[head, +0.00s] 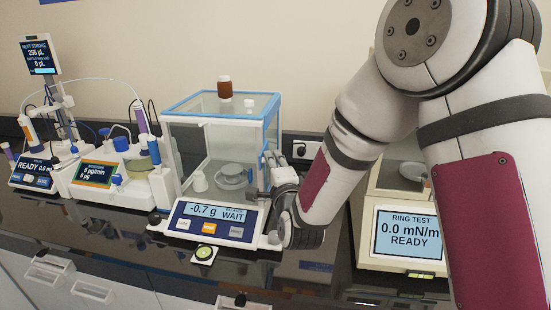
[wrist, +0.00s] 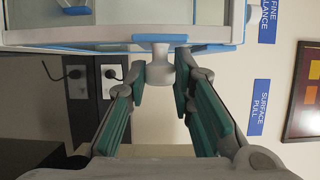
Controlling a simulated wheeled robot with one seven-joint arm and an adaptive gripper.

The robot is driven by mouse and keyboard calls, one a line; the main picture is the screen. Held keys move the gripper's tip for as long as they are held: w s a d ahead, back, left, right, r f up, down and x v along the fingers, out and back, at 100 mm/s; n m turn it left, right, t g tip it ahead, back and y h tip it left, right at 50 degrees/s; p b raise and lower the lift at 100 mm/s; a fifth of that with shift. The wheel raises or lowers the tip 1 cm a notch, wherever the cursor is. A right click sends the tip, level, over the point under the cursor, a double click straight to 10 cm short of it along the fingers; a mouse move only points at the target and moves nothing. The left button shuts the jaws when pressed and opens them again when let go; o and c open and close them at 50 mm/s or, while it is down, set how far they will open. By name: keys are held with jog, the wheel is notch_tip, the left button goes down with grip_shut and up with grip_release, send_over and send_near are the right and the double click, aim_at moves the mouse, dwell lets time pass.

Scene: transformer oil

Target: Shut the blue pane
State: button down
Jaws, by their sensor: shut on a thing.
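The glass-walled balance (head: 222,125) stands on the dark bench, with a blue-edged pane (head: 273,125) on its right side. Its display reads -0.7 g WAIT. In the wrist view the pane's blue edge (wrist: 90,47) runs across the top, with a pale grey knob (wrist: 160,68) on a blue mount below it. My gripper (wrist: 161,82) is shut on the knob, with one finger on each side. In the head view my gripper (head: 270,165) is at the balance's right side, partly hidden by its own wrist. How far the pane stands open is unclear.
A brown bottle (head: 225,88) and a small white cap (head: 249,102) stand on the balance's top. A ring test instrument (head: 408,262) is to the right. Dispensing and titration devices (head: 100,172) stand to the left. Wall sockets (head: 300,149) are behind.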

jog(key=c, duration=1.4)
grip_release()
jog(key=shift+o, duration=0.2)
jog(key=shift+s, duration=0.1)
jog(key=v, duration=0.7)
jog(key=shift+s, duration=0.2)
